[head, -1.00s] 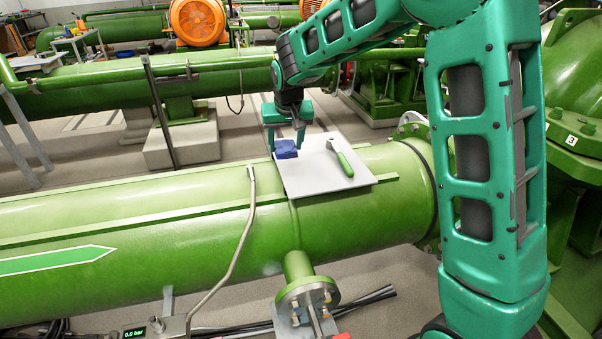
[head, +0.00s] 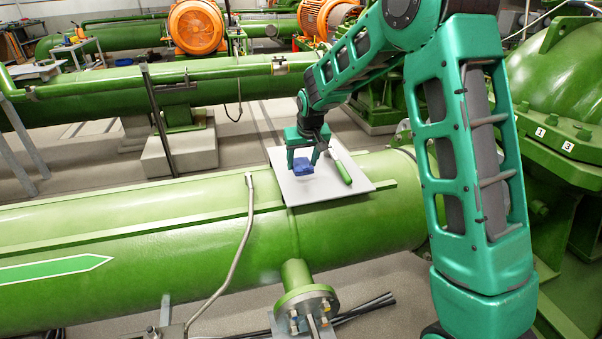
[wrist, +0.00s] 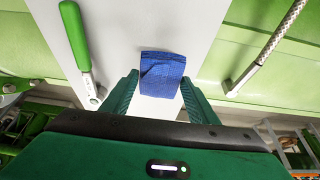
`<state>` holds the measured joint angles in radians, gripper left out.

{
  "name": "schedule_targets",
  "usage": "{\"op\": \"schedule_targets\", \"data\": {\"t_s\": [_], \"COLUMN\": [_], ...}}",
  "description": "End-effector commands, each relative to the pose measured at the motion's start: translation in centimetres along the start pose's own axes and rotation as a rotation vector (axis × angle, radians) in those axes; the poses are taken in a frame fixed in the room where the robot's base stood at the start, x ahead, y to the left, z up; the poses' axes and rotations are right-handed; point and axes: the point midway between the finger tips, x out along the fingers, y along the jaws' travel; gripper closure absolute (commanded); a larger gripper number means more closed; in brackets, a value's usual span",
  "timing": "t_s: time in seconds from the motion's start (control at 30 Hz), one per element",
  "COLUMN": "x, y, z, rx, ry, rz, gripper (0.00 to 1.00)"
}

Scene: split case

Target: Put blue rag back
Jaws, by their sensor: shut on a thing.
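The blue rag (head: 303,166) is a folded piece held between the fingers of my gripper (head: 303,158). It is a little above the pale grey board (head: 300,195) on top of the green pipe. In the wrist view the rag (wrist: 162,74) shows between the two green fingertips of my gripper (wrist: 160,88), which is shut on it.
A green-handled tool (head: 344,172) lies on the board to the right of the rag; in the wrist view it is at the left (wrist: 75,35). A bent metal hose (head: 245,235) runs down the near side of the large green pipe (head: 130,225). The board's near left part is bare.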

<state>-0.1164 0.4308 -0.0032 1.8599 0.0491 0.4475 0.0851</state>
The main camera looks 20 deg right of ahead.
Motion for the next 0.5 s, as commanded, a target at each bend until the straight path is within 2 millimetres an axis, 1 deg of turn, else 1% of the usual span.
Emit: {"op": "schedule_targets", "data": {"t_s": [0.17,0.3,0.37,0.5], "x": [1.1,2.9,3.5,3.8], "y": [0.1,0.1,0.1,0.1], "z": [0.4,1.2,1.4,1.5], "rx": [-0.001,-0.001,-0.001,0.000], "ry": [-0.002,-0.004,-0.002,0.001], "rz": [-0.001,0.000,-0.001,-0.001], "gripper": [0.64,0.64,0.64,0.64]}}
